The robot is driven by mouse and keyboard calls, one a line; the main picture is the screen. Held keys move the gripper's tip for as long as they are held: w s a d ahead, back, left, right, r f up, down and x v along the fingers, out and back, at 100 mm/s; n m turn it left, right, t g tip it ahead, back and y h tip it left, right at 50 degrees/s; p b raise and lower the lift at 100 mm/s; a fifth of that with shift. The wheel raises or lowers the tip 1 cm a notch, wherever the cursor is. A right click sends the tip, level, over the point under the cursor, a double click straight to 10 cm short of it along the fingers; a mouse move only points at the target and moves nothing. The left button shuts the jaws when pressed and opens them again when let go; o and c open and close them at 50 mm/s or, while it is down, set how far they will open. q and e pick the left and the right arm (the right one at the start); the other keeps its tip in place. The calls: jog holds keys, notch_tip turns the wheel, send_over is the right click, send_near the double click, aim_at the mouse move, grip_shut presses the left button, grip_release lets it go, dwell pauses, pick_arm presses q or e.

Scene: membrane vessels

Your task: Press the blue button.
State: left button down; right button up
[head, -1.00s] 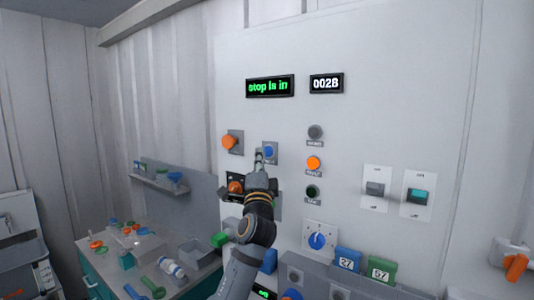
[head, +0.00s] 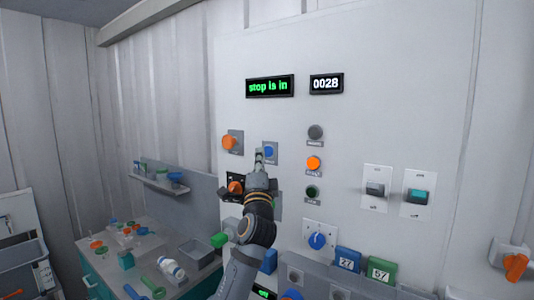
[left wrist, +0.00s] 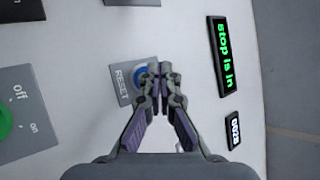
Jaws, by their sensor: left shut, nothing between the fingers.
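The blue button (head: 269,152) sits on a grey plate on the white wall panel, right of an orange button. In the left wrist view the blue button (left wrist: 140,77) is partly hidden behind my fingers, and its plate reads RESET. My left gripper (head: 259,154) is shut and empty, with its fingertips over the left part of the button. In the left wrist view the left gripper (left wrist: 160,68) tips lie at the button's right edge. I cannot tell whether they touch it. My right gripper is not in view.
A display (head: 270,86) reads "stop is in" and a counter (head: 326,83) reads 0028. An orange button (head: 230,142) is close at left. Lamps, a blue knob (head: 317,240) and two switches are at right. A cluttered bench (head: 190,277) stands lower left.

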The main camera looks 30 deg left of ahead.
pick_arm(q)
jog(key=shift+w, duration=0.45)
jog(key=shift+w, duration=0.35)
dwell(0.6)
jog(key=shift+s, duration=0.8)
jog(key=s, duration=0.5)
jog(key=shift+a, duration=0.2)
dwell(0.9)
